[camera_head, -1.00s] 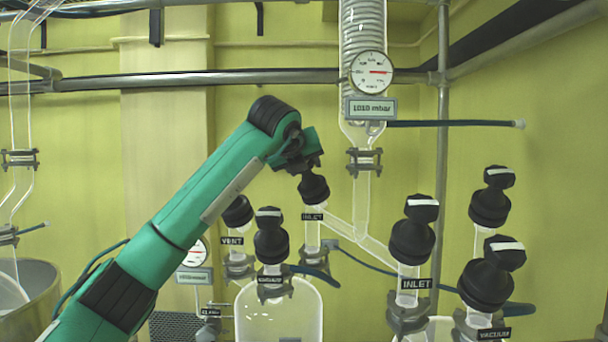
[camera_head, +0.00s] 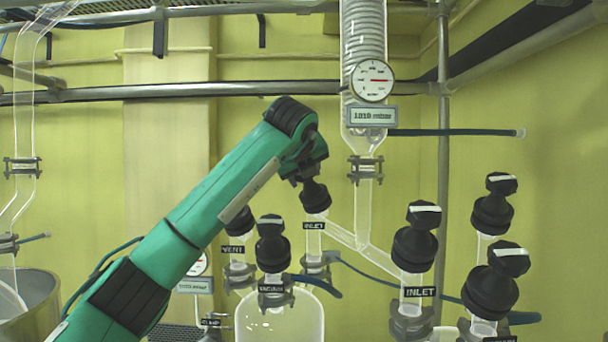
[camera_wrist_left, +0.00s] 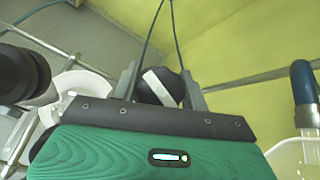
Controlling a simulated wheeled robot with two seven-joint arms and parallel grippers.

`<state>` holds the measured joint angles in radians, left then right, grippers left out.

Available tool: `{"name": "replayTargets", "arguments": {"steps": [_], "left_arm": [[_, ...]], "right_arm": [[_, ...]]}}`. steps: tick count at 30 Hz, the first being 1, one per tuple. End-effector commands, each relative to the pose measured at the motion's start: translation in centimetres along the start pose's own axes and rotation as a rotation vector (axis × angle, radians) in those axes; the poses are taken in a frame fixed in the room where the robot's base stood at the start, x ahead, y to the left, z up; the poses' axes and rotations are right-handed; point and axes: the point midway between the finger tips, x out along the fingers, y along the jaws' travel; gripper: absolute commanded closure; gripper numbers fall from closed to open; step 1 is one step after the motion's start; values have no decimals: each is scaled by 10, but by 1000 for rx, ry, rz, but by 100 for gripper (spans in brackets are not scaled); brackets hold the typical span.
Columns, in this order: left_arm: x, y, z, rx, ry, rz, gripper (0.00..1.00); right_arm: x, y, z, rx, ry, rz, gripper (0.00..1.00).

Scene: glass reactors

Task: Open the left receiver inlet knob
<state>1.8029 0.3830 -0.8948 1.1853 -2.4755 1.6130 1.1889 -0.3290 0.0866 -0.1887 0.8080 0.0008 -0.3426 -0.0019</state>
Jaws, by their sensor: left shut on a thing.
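The left receiver inlet knob (camera_head: 315,197) is a black knob above the left label reading INLET, on a glass neck over the left receiver vessel (camera_head: 280,322). My left gripper (camera_head: 303,180) is on top of this knob. In the left wrist view the knob's top (camera_wrist_left: 160,87), with a white stripe running diagonally, sits between the two fingers of my left gripper (camera_wrist_left: 163,85). The gripper is shut on it. The fingers hide part of the knob's top in the head view. My right gripper is not in view.
Black vent (camera_head: 239,222) and vacuum (camera_head: 272,244) knobs stand close by on the left receiver. Another inlet knob (camera_head: 415,240) and more black knobs stand to the right. A glass condenser with a gauge (camera_head: 371,80) hangs behind. A metal rail (camera_head: 230,84) crosses the back.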

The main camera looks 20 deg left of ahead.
Motion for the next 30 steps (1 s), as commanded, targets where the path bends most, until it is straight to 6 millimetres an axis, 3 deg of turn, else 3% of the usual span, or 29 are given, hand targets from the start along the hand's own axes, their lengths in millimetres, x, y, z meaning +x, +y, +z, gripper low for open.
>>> {"name": "replayTargets", "arguments": {"steps": [1, 2, 5, 17, 21, 26, 30], "left_arm": [[0, 0, 0, 0, 0, 0, 78], [0, 0, 0, 0, 0, 0, 51], [0, 0, 0, 0, 0, 0, 33], [-8, 0, 0, 0, -1, -3, 33], [-32, 1, -1, 0, -3, -5, 33], [-70, 0, -1, 1, -4, -5, 33], [-100, 0, -1, 1, -2, -4, 33]], "right_arm": [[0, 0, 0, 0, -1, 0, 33], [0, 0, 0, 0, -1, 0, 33], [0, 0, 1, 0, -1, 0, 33], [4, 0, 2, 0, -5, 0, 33], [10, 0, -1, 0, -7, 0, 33], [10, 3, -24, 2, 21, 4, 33], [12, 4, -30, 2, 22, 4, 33]]}}
